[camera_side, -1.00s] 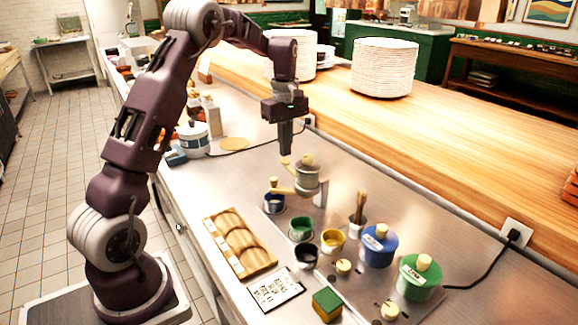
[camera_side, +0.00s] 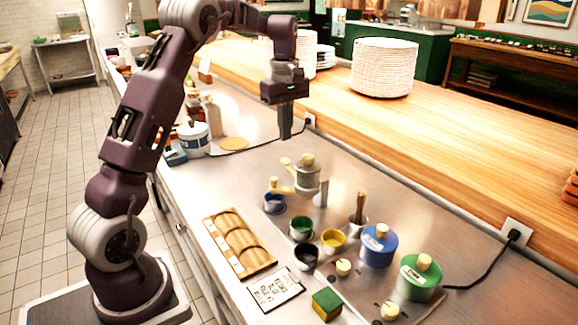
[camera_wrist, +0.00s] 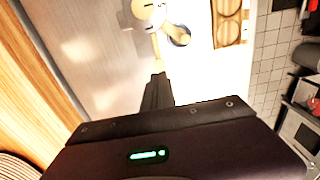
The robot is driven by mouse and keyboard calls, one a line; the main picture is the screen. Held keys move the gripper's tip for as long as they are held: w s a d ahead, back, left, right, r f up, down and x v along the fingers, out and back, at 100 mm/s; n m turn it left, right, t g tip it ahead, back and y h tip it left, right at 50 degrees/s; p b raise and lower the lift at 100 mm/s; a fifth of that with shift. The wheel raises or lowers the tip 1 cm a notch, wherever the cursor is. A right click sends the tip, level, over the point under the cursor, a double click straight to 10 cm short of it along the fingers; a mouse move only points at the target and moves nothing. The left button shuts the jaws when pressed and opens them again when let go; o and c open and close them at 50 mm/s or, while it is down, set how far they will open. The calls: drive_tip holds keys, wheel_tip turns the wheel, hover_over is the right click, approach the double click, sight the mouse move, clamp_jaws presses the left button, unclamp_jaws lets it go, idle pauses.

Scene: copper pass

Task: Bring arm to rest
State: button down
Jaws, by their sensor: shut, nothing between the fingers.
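My gripper (camera_side: 285,130) hangs fingers-down above the steel counter, behind and to the left of a small metal pot with wooden knob and handle (camera_side: 307,175). The fingers are shut with nothing visible between them. In the wrist view the gripper fingers (camera_wrist: 158,80) point toward the counter, and the pot (camera_wrist: 147,12) shows near the top edge. The fingers are apart from the pot in the side view.
Several small cups, including a green one (camera_side: 301,228), stand on the counter (camera_side: 350,195) with a blue canister (camera_side: 378,246) and a green canister (camera_side: 418,278). A wooden tray (camera_side: 262,262) lies in front. A tall plate stack (camera_side: 384,68) stands on the wooden ledge.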

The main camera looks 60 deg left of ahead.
drive_tip(key=shift+r, duration=0.3)
drive_tip(key=s+d+r+m+t, duration=0.3)
drive_tip(key=s+d+r+m, duration=0.55)
drive_tip(key=s+d, duration=0.4)
drive_tip(key=s+d+f+m+t, duration=0.2)
drive_tip(key=s+d+m, duration=0.7)
drive_tip(key=s, duration=0.6)
drive_tip(key=shift+s+d+f+t, duration=0.2)
drive_tip(key=shift+d+f+t, duration=0.1)
drive_tip(key=shift+d+f, duration=0.5)
drive_tip(key=c, duration=2.2)
unclamp_jaws()
drive_tip(key=shift+a+m, duration=0.15)
drive_tip(key=shift+m, duration=0.1)
